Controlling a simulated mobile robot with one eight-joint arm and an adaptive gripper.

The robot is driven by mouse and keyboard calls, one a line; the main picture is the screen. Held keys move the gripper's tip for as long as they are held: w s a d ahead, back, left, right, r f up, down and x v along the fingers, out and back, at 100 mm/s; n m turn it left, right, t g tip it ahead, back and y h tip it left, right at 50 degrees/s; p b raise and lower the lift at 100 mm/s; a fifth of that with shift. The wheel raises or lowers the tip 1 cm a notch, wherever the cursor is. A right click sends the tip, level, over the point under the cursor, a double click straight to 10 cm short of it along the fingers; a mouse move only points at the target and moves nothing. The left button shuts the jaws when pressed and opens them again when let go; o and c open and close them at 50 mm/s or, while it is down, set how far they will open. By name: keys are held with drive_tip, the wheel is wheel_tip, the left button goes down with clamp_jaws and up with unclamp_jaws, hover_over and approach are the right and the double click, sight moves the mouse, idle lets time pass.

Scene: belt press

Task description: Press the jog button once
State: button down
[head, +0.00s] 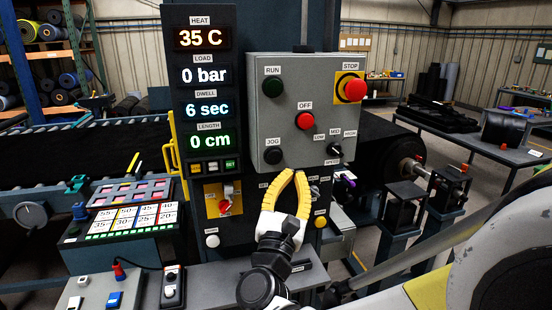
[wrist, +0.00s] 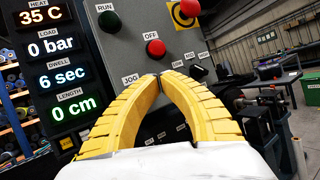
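The jog button (head: 273,156) is a black round button under the JOG label, at the lower left of the grey control panel (head: 325,90). In the wrist view the JOG label (wrist: 130,78) shows just left of my fingertips, and the button is hidden behind the yellow fingers. My gripper (head: 296,173) has its yellow fingers closed together at the tips, with nothing between them. In the head view the tips are below and right of the jog button. The fingertips also meet in the wrist view (wrist: 158,77). I cannot tell how far they are from the panel.
Green RUN (head: 272,87), red OFF (head: 305,121) and red STOP (head: 355,89) buttons share the panel. A black speed knob (head: 335,149) is right of JOG. A display column (head: 205,100) reads 35 C, 0 bar, 6 sec, 0 cm. A shelf (head: 220,285) lies below.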

drive_tip(key=shift+w+a, duration=0.4)
drive_tip(key=shift+w, duration=1)
drive_tip(key=shift+w+a, duration=0.35)
drive_tip(key=shift+w, duration=1)
drive_tip(key=shift+w+a, duration=0.4)
drive_tip(key=shift+w, duration=1)
drive_tip(key=shift+w, duration=0.1)
drive_tip(key=shift+w+a, duration=0.15)
drive_tip(key=shift+w, duration=0.15)
drive_tip(key=shift+w+a, duration=0.15)
drive_tip(key=shift+w, duration=0.35)
drive_tip(key=shift+s+b, duration=0.15)
drive_tip(key=shift+b, duration=0.15)
drive_tip(key=shift+s+d, duration=0.3)
drive_tip(key=shift+s, duration=0.45)
drive_tip(key=s, duration=0.2)
drive_tip(key=s+d, duration=0.1)
drive_tip(key=s, duration=0.1)
drive_tip(key=shift+s+d+b, duration=0.2)
drive_tip(key=shift+s+b, duration=0.1)
drive_tip(key=shift+s, duration=0.1)
